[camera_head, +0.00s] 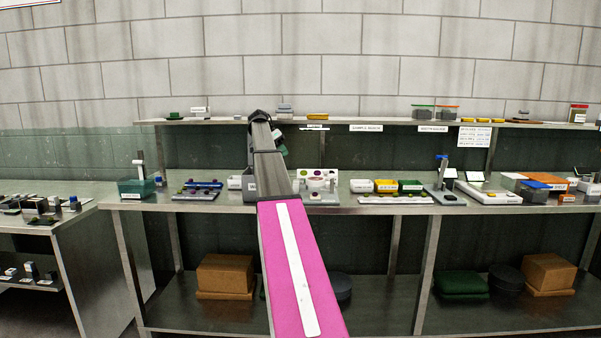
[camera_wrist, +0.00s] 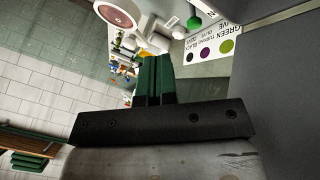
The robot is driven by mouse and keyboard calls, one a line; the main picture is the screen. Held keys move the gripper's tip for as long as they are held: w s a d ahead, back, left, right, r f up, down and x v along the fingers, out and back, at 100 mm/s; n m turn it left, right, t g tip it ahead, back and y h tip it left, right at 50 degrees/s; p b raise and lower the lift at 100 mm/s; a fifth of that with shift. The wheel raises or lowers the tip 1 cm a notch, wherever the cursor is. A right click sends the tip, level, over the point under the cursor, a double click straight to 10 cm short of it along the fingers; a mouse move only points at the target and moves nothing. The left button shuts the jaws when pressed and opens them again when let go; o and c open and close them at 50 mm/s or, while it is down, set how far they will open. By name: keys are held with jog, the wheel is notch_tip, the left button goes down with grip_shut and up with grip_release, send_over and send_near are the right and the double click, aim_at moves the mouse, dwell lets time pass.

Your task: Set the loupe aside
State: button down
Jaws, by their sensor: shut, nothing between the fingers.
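My gripper (camera_wrist: 155,68) shows in the wrist view with its two green fingers together and nothing between them. In the head view it is mostly hidden behind my arm, above the back of the bench. A round, pale-rimmed thing with a reddish middle (camera_wrist: 118,12), possibly the loupe, is at the top of the wrist view, beyond the fingertips and apart from them. In the head view, a small pale round thing (camera_head: 317,183) sits before the card with coloured dots (camera_head: 318,174); I cannot tell whether it is the same one.
The steel bench (camera_head: 232,207) carries a green bin (camera_head: 135,188) at left, a yellow tray (camera_head: 386,186) and a green tray (camera_head: 410,186) right of centre. A shelf (camera_head: 350,123) runs above. The right half holds several more items, with narrow bare strips between.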

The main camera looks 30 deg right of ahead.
jog(key=shift+f, duration=0.1)
jog(key=s+d+f, duration=0.5)
jog(key=s+f, duration=0.2)
jog(key=shift+s+d+f, duration=0.3)
jog(key=shift+f, duration=0.05)
dwell(0.3)
